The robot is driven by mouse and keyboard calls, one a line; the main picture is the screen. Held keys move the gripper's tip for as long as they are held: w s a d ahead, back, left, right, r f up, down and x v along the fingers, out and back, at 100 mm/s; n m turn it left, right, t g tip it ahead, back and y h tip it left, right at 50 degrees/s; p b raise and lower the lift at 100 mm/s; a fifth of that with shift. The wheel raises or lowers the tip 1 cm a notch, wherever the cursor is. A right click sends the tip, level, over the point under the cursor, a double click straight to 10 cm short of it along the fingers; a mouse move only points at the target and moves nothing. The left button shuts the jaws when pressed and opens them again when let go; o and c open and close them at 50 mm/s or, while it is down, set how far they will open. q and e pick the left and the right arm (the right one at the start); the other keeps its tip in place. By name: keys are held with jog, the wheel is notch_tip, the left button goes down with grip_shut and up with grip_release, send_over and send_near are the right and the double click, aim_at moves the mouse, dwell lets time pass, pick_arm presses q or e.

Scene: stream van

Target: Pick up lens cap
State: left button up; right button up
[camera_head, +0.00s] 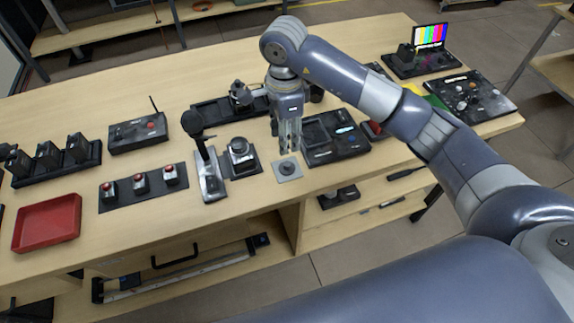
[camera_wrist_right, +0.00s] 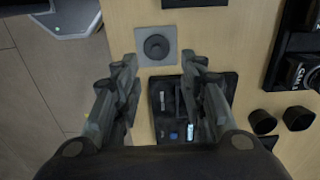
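The lens cap seems to be the small dark round piece (camera_head: 287,168) on a light grey square plate (camera_head: 296,176) near the table's front edge. In the right wrist view the same dark disc (camera_wrist_right: 156,47) sits in the middle of the grey plate (camera_wrist_right: 142,60), uncovered. My right gripper (camera_head: 288,152) points down just above and behind the plate. In the wrist view my right gripper (camera_wrist_right: 160,62) has its fingers apart, with nothing between them, and the disc lies just beyond the fingertips. My left gripper is not in view.
A black tray with small items (camera_head: 335,151) lies right of the plate. A microphone on a stand (camera_head: 208,170) and a black device with a round top (camera_head: 240,160) stand to the left. A red tray (camera_head: 47,223) lies far left. The table's front edge is close.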

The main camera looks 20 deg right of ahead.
jog(key=p, duration=0.1)
send_over(287, 163)
notch_tip(287, 163, down, 4)
jog(key=shift+w+a+f, duration=0.1)
jog(key=shift+a+f, duration=0.05)
jog(key=f+p, duration=0.1)
jog(key=f, duration=0.2)
jog(key=f+p, duration=0.1)
jog(key=shift+s+f+p, duration=0.25)
jog(key=shift+f+p, duration=0.05)
jog(key=shift+p, duration=0.05)
jog(key=shift+f, duration=0.3)
jog(key=c, duration=0.8)
